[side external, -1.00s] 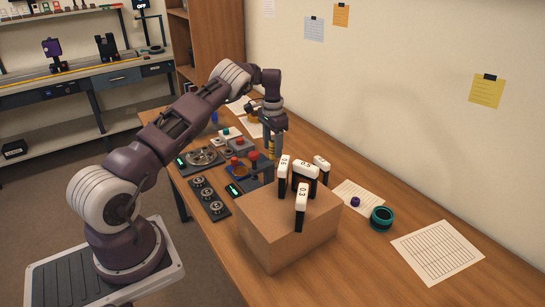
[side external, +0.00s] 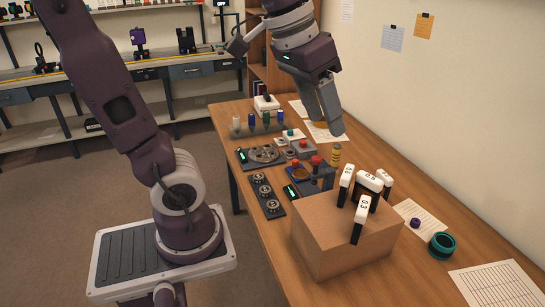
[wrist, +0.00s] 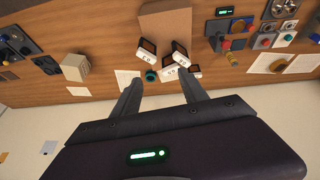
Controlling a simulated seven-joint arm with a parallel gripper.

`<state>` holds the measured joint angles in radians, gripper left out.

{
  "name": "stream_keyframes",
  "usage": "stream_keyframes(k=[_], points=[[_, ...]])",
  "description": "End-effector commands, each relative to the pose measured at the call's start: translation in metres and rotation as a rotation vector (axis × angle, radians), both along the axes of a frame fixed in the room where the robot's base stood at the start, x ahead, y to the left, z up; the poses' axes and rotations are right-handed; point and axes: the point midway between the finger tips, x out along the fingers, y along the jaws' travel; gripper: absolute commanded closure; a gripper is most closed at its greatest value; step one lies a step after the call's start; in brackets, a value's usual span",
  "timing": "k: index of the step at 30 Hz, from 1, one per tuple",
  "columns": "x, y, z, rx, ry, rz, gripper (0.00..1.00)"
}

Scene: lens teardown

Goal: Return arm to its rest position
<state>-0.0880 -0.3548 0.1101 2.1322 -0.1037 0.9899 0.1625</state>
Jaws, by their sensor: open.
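My gripper (side external: 335,122) is raised high above the wooden table (side external: 262,222) in the side view, over the stretch behind the cardboard-coloured box. In the wrist view my gripper (wrist: 160,88) shows two dark fingers spread apart with nothing held between them. My arm rises from its base at the left and bends over the table from the top of the side view. The fingertips are apart from everything on the table. The outer parts of the arm's upper bend are cut off by the picture's top edge.
A brown box (side external: 335,240) holds several white-topped, numbered tools (side external: 366,181). A teal ring (side external: 441,245) and a small purple part (side external: 415,222) lie to its right. Control panels (side external: 263,194) and a rack of coloured bottles (side external: 258,128) stand at left. Papers (side external: 500,284) lie near the wall.

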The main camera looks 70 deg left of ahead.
Motion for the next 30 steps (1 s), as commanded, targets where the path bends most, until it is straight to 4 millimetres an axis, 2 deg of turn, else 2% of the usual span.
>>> stream_keyframes(k=[1,3,7,10,30], points=[[-0.032,-0.014,-0.008,0.020,-0.032,-0.025,0.49],[-0.066,-0.024,-0.025,0.047,-0.065,-0.043,0.49],[-0.097,-0.030,-0.046,0.079,-0.099,-0.057,0.49],[-0.102,-0.030,-0.051,0.084,-0.104,-0.058,0.49],[-0.101,-0.030,-0.050,0.083,-0.102,-0.057,0.49]])
